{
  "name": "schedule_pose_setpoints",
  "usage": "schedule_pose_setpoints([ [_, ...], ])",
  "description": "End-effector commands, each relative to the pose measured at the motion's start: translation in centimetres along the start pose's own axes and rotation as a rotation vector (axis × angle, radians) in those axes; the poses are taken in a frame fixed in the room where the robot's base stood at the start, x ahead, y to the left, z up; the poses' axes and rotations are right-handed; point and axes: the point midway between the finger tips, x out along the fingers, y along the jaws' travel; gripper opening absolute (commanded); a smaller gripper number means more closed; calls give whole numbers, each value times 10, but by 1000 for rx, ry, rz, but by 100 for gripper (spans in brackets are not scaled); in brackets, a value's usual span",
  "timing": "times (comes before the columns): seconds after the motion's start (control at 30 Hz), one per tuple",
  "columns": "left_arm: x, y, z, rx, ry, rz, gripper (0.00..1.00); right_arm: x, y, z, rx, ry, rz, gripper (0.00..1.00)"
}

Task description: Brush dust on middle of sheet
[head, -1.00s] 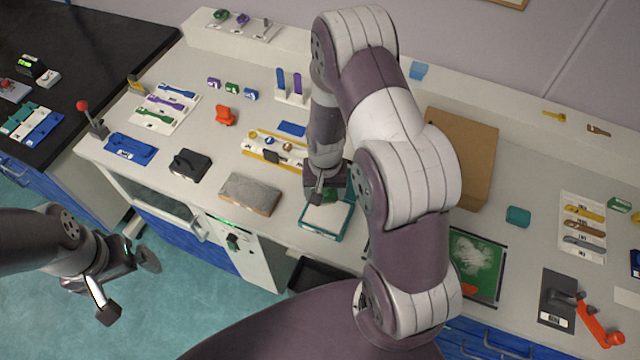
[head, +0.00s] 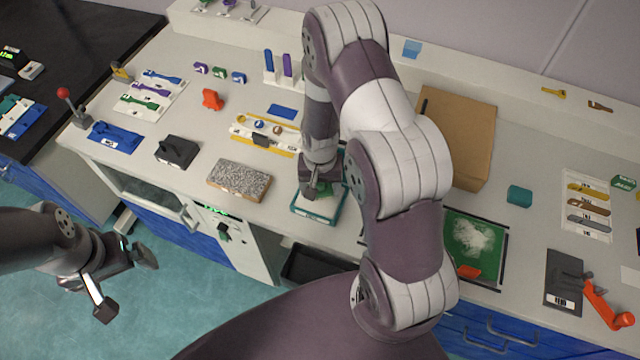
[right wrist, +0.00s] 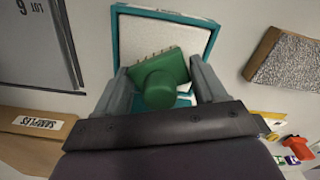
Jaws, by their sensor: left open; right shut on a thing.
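My right gripper (right wrist: 163,80) is shut on a green block with a round knob (right wrist: 168,72), which has a row of short bristles along one edge and looks like a brush. It is at a teal-framed tray (right wrist: 207,22) with a white surface. The tray also shows in the head view (head: 312,219), partly hidden by my right gripper (head: 320,188). I cannot tell whether the bristles touch the white surface. A green sheet with a white dusty patch (head: 474,238) lies right of my right arm, which hides its left part. My left gripper (head: 127,282) is open and empty, left of the counter.
A grey speckled slab (head: 239,180) lies left of the tray. A black device (head: 177,151) stands further left. A cardboard box (head: 458,130) stands behind my right arm. An orange piece (head: 469,272) lies at the green sheet's front edge. An orange-handled tool (head: 605,305) is at right.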

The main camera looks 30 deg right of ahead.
Motion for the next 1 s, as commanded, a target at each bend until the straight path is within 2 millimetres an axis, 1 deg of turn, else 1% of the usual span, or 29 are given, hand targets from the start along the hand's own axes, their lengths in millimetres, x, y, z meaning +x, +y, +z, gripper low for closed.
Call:
schedule_pose_setpoints([
  [0.33,1,0,0,0,0,0,100,1,0,0,0,0,0,46],
  [1.0,6,0,1,0,0,0,100,9,0,0,0,0,0,46],
])
